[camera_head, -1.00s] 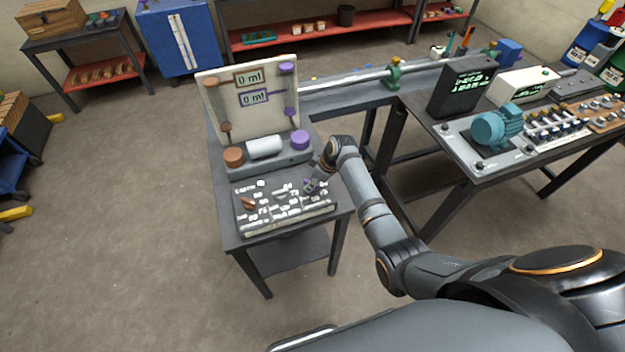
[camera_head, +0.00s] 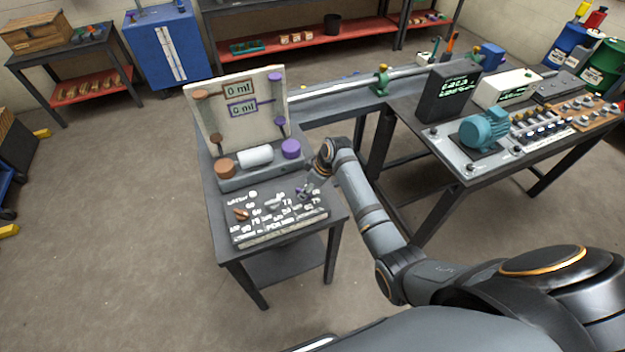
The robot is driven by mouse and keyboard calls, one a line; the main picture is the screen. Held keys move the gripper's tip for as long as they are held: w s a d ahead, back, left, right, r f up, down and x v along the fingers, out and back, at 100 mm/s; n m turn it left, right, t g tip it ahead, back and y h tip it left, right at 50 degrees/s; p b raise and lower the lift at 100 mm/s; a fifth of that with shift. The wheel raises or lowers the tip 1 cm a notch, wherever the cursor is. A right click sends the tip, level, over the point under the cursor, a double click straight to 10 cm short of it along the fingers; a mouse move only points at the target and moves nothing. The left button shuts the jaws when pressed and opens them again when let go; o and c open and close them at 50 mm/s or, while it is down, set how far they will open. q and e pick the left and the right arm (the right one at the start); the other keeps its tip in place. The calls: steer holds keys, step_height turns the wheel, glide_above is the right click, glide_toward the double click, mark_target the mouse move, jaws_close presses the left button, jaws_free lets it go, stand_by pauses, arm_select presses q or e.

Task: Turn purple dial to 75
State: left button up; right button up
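A dark panel with white numbers (camera_head: 280,232) lies on the front of a small grey table. A brown pointer dial (camera_head: 241,214) is at its left and a grey one (camera_head: 274,204) in its middle. The purple dial (camera_head: 301,191) is at its right end, mostly covered by my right gripper (camera_head: 306,190). The gripper reaches down onto or just above that dial; its fingers are too small to tell whether they grip it. The dial's setting cannot be read. My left gripper is not in view.
Behind the panel are a brown knob (camera_head: 225,168), a white cylinder (camera_head: 255,156) and a purple knob (camera_head: 291,149). An upright board (camera_head: 238,125) there shows two "0 ml" readouts. A bench with a teal motor (camera_head: 485,129) stands at right.

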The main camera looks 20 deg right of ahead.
steer(key=v, duration=0.9)
steer(key=shift+s, duration=0.1)
